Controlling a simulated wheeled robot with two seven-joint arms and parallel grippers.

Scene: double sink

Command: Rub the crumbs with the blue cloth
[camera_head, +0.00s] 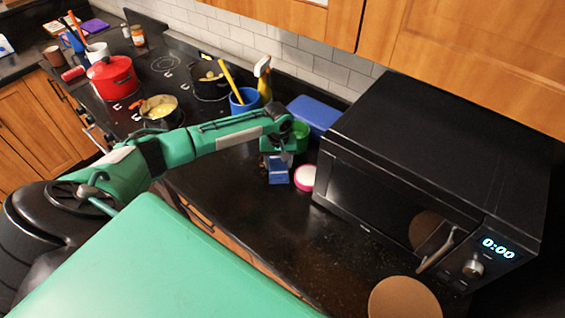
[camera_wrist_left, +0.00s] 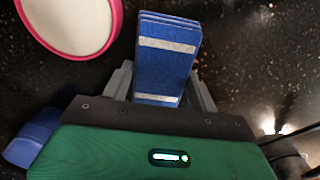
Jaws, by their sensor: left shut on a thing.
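My left gripper (camera_head: 279,160) is shut on the blue cloth (camera_head: 278,176), just above or on the black countertop beside the microwave; I cannot tell whether the cloth touches the counter. In the left wrist view the folded blue cloth (camera_wrist_left: 165,60), with pale stripes, sticks out between the fingers (camera_wrist_left: 162,85). Small pale specks that look like crumbs (camera_head: 372,248) lie on the counter in front of the microwave, right of and nearer than the gripper. My right gripper is not in view.
A white and pink round item (camera_head: 305,178) stands right beside the cloth. The black microwave (camera_head: 420,170) blocks the right side. A round brown board (camera_head: 404,300) lies at the front. A blue box (camera_head: 314,114) and a blue container (camera_head: 244,101) are behind. Pots stand on the stove.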

